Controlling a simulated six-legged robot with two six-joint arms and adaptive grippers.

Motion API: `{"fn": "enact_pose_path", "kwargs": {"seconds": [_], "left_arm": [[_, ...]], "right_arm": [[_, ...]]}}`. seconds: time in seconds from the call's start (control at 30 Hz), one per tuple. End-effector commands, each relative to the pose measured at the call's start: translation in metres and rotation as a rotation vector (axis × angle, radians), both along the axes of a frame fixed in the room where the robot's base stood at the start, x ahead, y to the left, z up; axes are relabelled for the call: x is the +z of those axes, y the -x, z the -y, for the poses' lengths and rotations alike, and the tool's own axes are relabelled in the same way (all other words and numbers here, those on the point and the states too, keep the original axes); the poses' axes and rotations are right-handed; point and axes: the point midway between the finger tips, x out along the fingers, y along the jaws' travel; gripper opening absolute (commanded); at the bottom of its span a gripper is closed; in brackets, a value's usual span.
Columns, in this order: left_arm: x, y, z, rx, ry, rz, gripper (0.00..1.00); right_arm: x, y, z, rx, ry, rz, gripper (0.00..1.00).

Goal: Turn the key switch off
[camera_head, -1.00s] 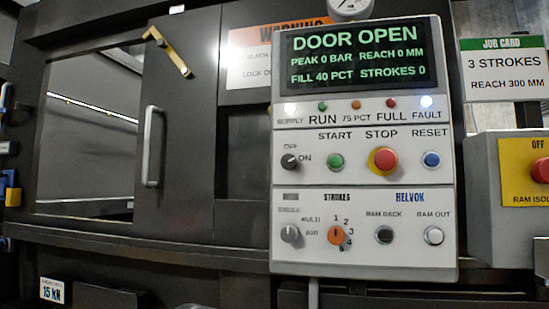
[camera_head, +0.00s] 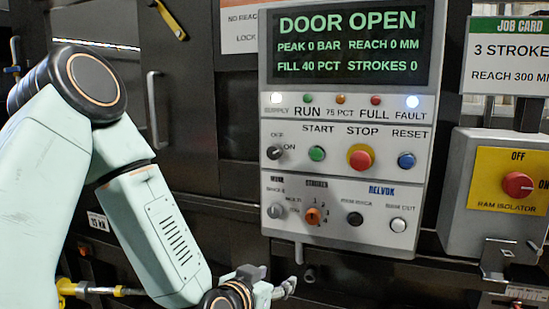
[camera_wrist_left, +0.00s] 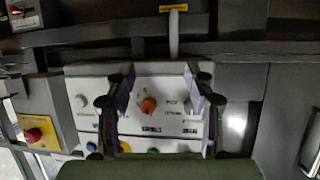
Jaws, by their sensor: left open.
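The key switch (camera_head: 274,152) is a small dark round knob marked OFF and ON, at the left of the START row on the light grey control panel (camera_head: 350,108). Its pale mark appears to point right, toward ON. My left gripper (camera_head: 285,287) is below the panel in the head view, apart from the key switch and partly cut off by the lower edge. In the left wrist view, the open, empty fingers (camera_wrist_left: 159,75) frame the orange strokes selector (camera_wrist_left: 148,105), with the panel upside down. The key switch is not clear there. My right gripper is not in view.
The green START button (camera_head: 317,153), red STOP button (camera_head: 360,158) and blue RESET button (camera_head: 406,160) share the key switch's row. The ram isolator box (camera_head: 462,215) with a red knob stands at the right. A door handle (camera_head: 154,110) is at the left.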

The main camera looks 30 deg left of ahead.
Motion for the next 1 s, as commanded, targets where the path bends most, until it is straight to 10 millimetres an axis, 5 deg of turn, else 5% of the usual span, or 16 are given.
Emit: {"fn": "enact_pose_path", "kwargs": {"seconds": [0.03,0.2,0.4,0.67,1.0], "left_arm": [[0.044,-0.006,-0.006,0.018,0.001,0.058,0.54],[0.140,-0.016,-0.024,0.067,-0.024,0.223,0.54],[0.211,-0.018,-0.037,0.115,-0.044,0.349,0.54],[0.231,-0.024,-0.042,0.131,-0.056,0.390,0.54],[0.230,-0.069,-0.050,0.129,-0.059,0.389,0.54]], "right_arm": [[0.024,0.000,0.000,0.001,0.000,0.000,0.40],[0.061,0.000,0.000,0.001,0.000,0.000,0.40],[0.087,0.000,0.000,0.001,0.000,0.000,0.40],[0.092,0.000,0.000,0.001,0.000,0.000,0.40],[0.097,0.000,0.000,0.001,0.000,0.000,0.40]]}}
